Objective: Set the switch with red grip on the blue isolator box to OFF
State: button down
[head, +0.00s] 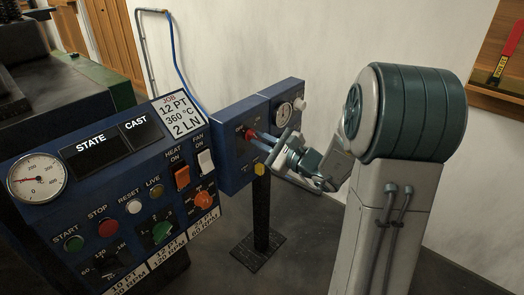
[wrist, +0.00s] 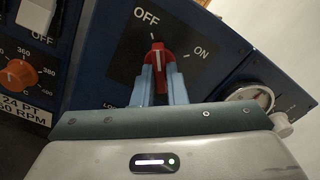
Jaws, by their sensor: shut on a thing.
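The blue isolator box (head: 228,126) stands on a black post right of the control panel; its dark switch plate also shows in the wrist view (wrist: 122,55). The red grip (wrist: 158,52) of the switch sits between OFF, above, and ON, to the right. Its white line points nearly straight up, close to the OFF tick and away from the ON tick. My gripper (wrist: 160,78) is shut on the red grip, one pale blue finger on each side. In the head view the red grip (head: 248,133) is small, at my gripper's tips (head: 257,138).
The control panel (head: 100,200) with gauge, buttons and knobs stands close on the left. A blue box with a gauge (head: 283,113) and white knob adjoins the isolator on the right. A yellow knob (head: 259,169) sits below my gripper. The wall is behind.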

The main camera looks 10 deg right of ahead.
jog(key=shift+f+n+b, duration=0.1)
jog(key=shift+n+b, duration=0.9)
jog(key=shift+b, duration=0.05)
jog(key=c, duration=1.5)
grip_release()
jog(key=shift+o, duration=0.2)
jog(key=shift+d, duration=0.1)
jog(key=p+v, duration=0.3)
jog(key=v, duration=1)
jog(key=shift+s+d, duration=0.25)
jog(key=shift+s, duration=0.1)
